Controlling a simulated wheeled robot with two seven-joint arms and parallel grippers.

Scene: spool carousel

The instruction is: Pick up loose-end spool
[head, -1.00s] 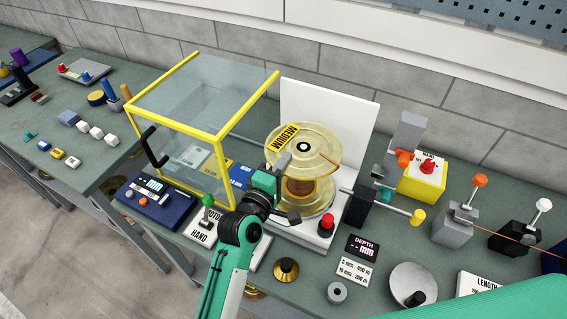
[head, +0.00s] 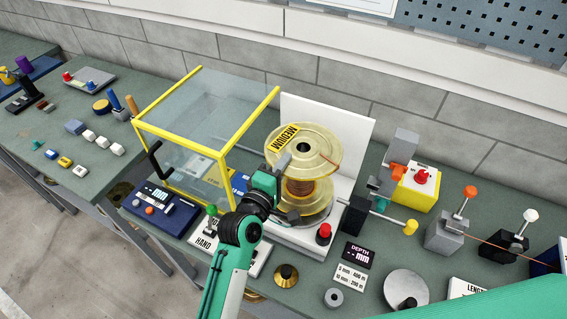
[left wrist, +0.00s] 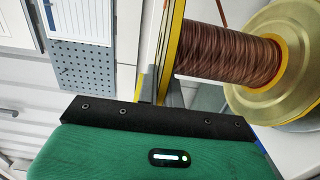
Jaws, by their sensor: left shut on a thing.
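The spool (head: 302,187) has clear yellowish flanges, a copper wire winding and a yellow MEDIUM label. It sits upright against the white stand (head: 345,140), and a short wire end shows at its upper right rim. My left gripper (head: 277,200) is at the spool's front left and shut on it; the arm hides part of the lower flange. My right gripper is out of view.
A yellow-framed clear guard (head: 207,115) stands left of the spool. A red button (head: 323,232) is in front. A grey post with a yellow block (head: 415,190) and wire-holding clamps (head: 445,235) are to the right. A HAND lever (head: 211,212) stands near my left arm.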

